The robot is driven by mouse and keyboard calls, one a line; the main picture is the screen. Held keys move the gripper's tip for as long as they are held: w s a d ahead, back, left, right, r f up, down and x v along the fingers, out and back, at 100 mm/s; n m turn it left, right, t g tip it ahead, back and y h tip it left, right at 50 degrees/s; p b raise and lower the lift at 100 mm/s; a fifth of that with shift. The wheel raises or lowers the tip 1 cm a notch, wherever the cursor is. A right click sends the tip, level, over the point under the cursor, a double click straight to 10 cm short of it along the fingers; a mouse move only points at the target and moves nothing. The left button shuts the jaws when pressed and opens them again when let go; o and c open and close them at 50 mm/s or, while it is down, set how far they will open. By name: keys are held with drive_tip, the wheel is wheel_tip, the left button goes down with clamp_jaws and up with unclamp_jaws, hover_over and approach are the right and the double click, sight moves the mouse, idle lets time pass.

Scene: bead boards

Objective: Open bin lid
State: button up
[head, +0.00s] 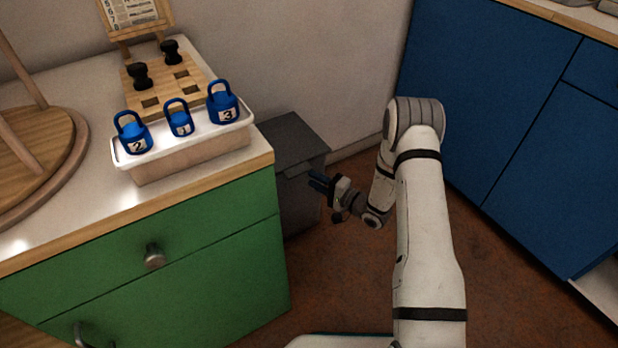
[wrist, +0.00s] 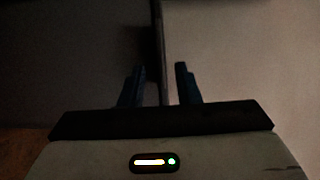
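The dark grey bin (head: 300,205) stands on the floor between the green cabinet and the wall. Its flat lid (head: 290,142) lies shut on top. My gripper (head: 318,182) is at the bin's right front side, just below the lid's edge, with its dark blue fingers pointing at the bin. In the wrist view the two fingertips (wrist: 160,82) are apart, with a thin vertical edge showing between them. A dark surface fills the left of that view and a paler one the right. I cannot tell whether the fingers touch the bin.
The green cabinet (head: 200,270) stands close to the bin's left. On its top, a white tray (head: 190,160) holds blue numbered kettlebells (head: 223,104) near the edge. A wall is behind the bin. Blue cabinets (head: 500,110) stand at the right, with brown floor (head: 490,260) free between.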

sight(303, 173)
drive_tip(key=b+x, duration=0.1)
drive_tip(key=x, duration=0.4)
drive_tip(key=shift+w+a, duration=0.1)
clamp_jaws()
idle(0.4)
